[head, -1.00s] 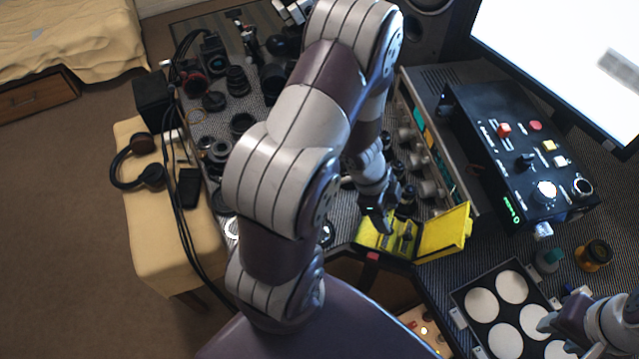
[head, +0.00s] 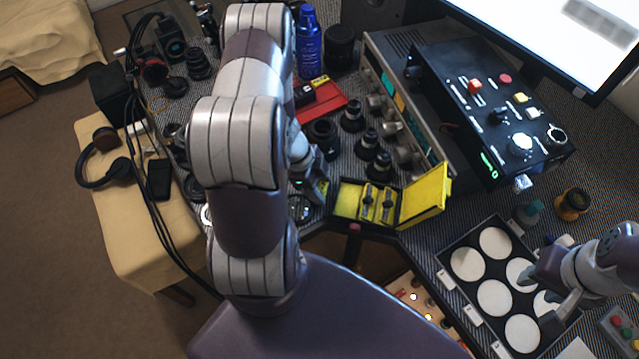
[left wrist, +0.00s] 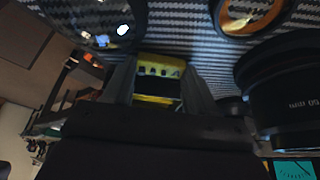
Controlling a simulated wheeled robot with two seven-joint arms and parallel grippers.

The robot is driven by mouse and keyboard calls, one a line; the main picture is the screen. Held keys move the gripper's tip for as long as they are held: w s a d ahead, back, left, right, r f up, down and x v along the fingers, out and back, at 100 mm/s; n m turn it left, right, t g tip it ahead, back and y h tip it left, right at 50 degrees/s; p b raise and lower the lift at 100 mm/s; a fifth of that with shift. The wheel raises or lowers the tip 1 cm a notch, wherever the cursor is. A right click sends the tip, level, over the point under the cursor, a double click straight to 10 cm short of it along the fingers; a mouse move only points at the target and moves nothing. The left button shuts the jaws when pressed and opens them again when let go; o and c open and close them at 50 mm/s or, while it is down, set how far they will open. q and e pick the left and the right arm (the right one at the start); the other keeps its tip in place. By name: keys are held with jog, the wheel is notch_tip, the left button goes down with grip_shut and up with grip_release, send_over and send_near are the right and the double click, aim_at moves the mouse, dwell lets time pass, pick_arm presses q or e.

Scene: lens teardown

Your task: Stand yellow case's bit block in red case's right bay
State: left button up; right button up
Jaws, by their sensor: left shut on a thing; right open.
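The yellow case (head: 348,202) lies open at the front edge of the bench, its lid (head: 425,197) tilted to the right. Its left part looks empty, and grey pieces stand in the middle and right. My left gripper (head: 319,192) is just left of this case. In the left wrist view it is shut on a yellow block with a row of dark marks, the bit block (left wrist: 160,68). The red case (head: 324,104) lies farther back, partly hidden by my left arm; its bays are not clear. My right gripper (head: 543,300) is open over the black tray.
Several dark lenses (head: 352,116) stand between the red and yellow cases. A blue bottle (head: 308,45) stands behind the red case. A black control box (head: 490,110) is to the right. The black tray (head: 455,292) with white discs is at front right.

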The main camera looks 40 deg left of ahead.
pick_arm(q)
jog(key=o, duration=0.8)
jog(key=shift+f, duration=0.1)
